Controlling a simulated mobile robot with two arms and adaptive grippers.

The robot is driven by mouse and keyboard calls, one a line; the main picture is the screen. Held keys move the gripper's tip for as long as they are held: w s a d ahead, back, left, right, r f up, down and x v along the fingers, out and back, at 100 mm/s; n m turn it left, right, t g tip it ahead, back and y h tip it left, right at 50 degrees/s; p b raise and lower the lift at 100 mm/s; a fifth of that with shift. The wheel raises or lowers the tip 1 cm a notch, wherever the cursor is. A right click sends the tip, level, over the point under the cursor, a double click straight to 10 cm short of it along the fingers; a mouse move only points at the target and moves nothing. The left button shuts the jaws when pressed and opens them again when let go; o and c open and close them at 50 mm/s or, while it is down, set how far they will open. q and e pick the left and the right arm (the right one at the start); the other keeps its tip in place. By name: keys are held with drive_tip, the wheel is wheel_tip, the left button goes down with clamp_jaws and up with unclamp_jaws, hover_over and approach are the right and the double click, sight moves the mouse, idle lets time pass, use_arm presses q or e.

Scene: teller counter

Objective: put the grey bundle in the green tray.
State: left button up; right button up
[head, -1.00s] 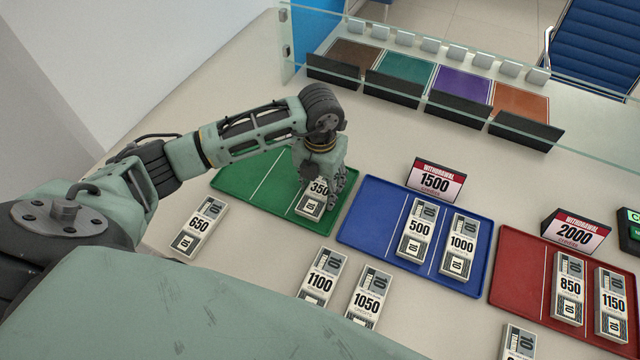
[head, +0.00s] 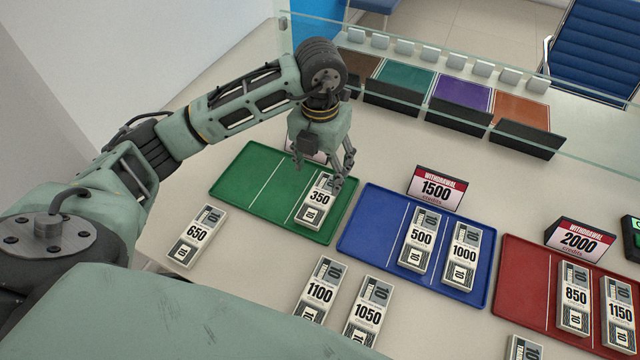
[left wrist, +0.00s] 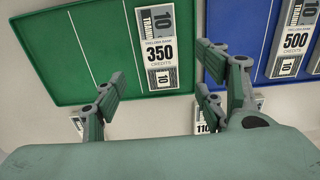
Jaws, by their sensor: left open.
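The grey bundle marked 350 (head: 318,203) lies flat in the right part of the green tray (head: 236,185). It also shows in the left wrist view (left wrist: 159,49), resting on the green tray (left wrist: 60,60) near its right side. My left gripper (head: 322,172) is open and empty, above the back of the tray and clear of the bundle. In the left wrist view its fingers (left wrist: 160,98) stand apart with nothing between them. Other grey bundles look alike: 650 (head: 197,236) lies left of the tray, 1100 (head: 321,290) and 1050 (head: 368,312) in front. My right gripper is not seen.
A blue tray (head: 370,225) holds bundles 500 and 1000, with a 1500 sign (head: 436,188) behind. A red tray (head: 520,275) holds 850 and 1150, with a 2000 sign (head: 579,239). A glass screen (head: 450,65) and dark holders (head: 460,117) stand at the back.

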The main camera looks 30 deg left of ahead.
use_arm(q)
drive_tip(key=shift+r, duration=1.3)
drive_tip(key=shift+r, duration=0.1)
